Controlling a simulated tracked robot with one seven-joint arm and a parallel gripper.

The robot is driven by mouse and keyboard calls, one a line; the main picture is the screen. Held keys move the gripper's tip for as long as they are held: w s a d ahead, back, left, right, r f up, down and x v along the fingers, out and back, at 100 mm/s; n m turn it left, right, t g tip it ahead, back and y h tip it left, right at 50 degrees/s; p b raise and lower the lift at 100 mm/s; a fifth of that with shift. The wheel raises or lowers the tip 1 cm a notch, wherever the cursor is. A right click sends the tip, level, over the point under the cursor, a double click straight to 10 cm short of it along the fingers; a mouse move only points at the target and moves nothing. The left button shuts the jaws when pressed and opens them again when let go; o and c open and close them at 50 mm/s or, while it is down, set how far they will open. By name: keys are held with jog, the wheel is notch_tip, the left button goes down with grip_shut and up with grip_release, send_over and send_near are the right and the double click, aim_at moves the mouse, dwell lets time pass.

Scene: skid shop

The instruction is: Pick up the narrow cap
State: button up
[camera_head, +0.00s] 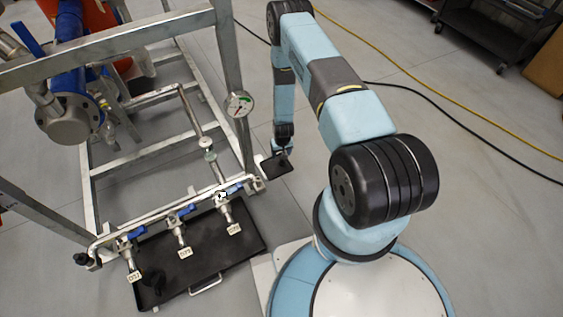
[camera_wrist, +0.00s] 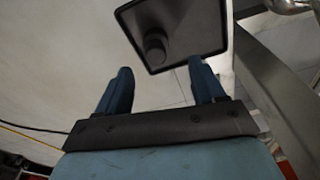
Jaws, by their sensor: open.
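In the wrist view, a small dark cylindrical piece, which looks like the narrow cap (camera_wrist: 155,45), stands on a small black tray (camera_wrist: 195,30). My gripper (camera_wrist: 160,75) is open, its two blue fingers apart with nothing between them. The cap shows beyond the fingertips, between their lines, and looks clear of both. In the head view, the small black tray (camera_head: 277,167) is right beside my gripper (camera_head: 281,150), to the right of the metal frame. I cannot make out the cap there.
A metal skid frame (camera_head: 228,60) with a gauge (camera_head: 239,104) stands left of my arm. Yellow (camera_head: 400,65) and black cables cross the floor at right.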

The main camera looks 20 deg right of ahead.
aim_at(282, 161)
jog(key=shift+d+f, duration=0.2)
jog(key=shift+f, duration=2.5)
jog(key=shift+c, duration=0.3)
jog(key=c, duration=1)
jog(key=shift+c, duration=0.2)
